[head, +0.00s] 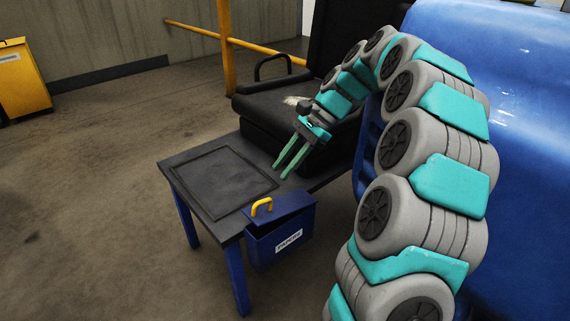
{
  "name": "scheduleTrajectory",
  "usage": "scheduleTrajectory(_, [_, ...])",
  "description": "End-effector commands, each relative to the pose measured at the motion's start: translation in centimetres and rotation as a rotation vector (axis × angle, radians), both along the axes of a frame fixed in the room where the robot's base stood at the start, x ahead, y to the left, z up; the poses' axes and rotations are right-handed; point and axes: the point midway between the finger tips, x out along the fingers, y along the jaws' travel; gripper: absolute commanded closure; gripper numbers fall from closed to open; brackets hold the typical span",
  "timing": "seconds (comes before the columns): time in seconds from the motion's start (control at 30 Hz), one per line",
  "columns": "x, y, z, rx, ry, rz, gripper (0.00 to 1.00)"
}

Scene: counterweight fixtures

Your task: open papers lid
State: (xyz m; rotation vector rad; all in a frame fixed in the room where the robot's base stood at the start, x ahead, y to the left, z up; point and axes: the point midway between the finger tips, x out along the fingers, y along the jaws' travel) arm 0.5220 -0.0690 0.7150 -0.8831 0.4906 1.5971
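The blue papers box (274,246) has a white label reading "PAPERS" on its front and sits at the near edge of the dark table. Its blue lid (285,207) is on top and looks closed, with a yellow handle (262,206) standing up at its left side. My gripper (283,174) hangs above the table behind the box, with its two green fingers pointing down to the left. The fingers are apart with nothing between them, and they are clear of the handle.
The dark table (180,160) has blue legs and a raised rectangular outline on its bare left part. A black seat (262,110) with an armrest stands behind it. A yellow rail (200,30) and a yellow bin (22,80) are farther back. A large blue body (520,130) stands right.

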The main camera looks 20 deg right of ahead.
Motion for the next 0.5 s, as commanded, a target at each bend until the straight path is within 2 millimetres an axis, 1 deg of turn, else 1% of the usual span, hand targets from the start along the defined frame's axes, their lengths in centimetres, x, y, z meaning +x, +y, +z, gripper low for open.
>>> scheduleTrajectory(0.03, [0.00, 0.01, 0.01, 0.000, 0.000, 0.000, 0.63])
scheduleTrajectory(0.1, [0.00, 0.01, 0.02, 0.000, 0.000, 0.000, 0.56])
scheduleTrajectory(0.37, [0.02, 0.02, 0.08, 0.000, -0.001, 0.000, 0.55])
scheduleTrajectory(0.5, [0.07, -0.01, 0.79, 0.000, -0.003, 0.000, 0.55])
